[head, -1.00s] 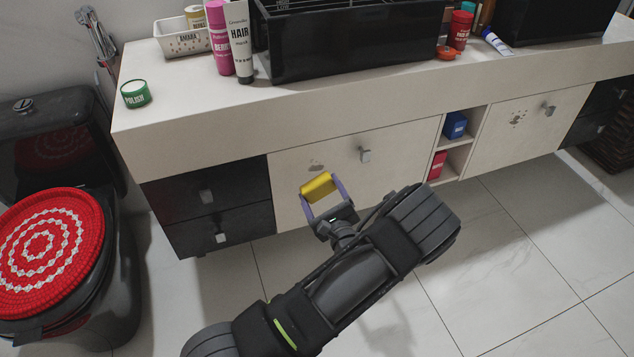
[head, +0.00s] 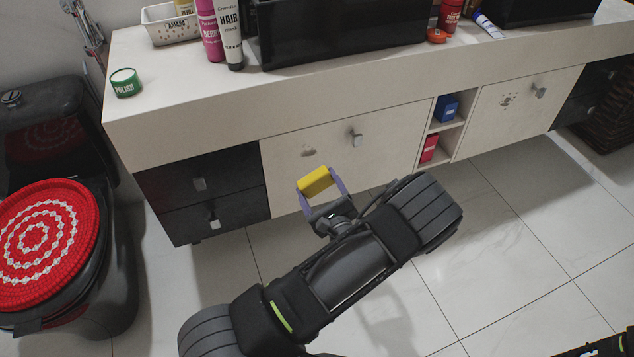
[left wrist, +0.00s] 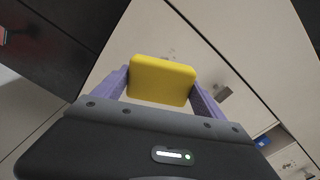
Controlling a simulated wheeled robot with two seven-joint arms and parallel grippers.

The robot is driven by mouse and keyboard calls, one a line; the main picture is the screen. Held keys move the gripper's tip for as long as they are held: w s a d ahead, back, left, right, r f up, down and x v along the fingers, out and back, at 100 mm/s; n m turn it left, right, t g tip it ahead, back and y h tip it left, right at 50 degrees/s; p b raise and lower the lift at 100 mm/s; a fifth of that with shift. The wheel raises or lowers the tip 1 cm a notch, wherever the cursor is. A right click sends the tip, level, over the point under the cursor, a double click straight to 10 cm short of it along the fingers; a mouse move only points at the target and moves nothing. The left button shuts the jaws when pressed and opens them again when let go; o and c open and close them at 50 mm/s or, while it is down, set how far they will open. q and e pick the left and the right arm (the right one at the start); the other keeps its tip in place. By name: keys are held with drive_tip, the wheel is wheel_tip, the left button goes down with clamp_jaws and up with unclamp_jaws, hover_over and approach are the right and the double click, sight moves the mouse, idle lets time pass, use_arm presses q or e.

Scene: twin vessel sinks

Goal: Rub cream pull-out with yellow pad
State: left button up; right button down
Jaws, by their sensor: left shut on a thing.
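My left gripper (head: 322,195) is shut on the yellow pad (head: 315,181), one purple finger on each side of it. The pad is in front of the left cream pull-out (head: 385,140), below a grey-brown smudge (head: 308,150) on that front. In the left wrist view, the pad (left wrist: 161,80) hides part of the cream front (left wrist: 240,35), and a bit of the smudge shows just above it. I cannot tell whether the pad touches the front. A grey knob (head: 356,139) is right of the smudge. My right gripper is out of view.
Dark drawers (head: 200,185) adjoin on the left. An open cubby (head: 441,128) and another cream front (head: 490,125) with a dark mark are to the right. A toilet with a red lid cover (head: 42,238) stands at the left. The tiled floor is largely clear.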

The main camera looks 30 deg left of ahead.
sight(316, 152)
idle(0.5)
use_arm(q)
drive_tip(key=shift+b+x, duration=0.45)
drive_tip(key=shift+x, duration=3.1)
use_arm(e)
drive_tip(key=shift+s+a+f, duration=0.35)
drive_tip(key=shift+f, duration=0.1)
use_arm(q)
drive_tip(key=shift+x, duration=0.95)
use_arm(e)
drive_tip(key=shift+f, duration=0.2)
use_arm(q)
drive_tip(key=shift+w, duration=0.1)
drive_tip(key=shift+w+d+b, duration=0.65)
drive_tip(key=shift+w+d, duration=0.6)
drive_tip(key=shift+w, duration=0.25)
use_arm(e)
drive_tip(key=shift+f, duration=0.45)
use_arm(q)
drive_tip(key=shift+a, duration=0.15)
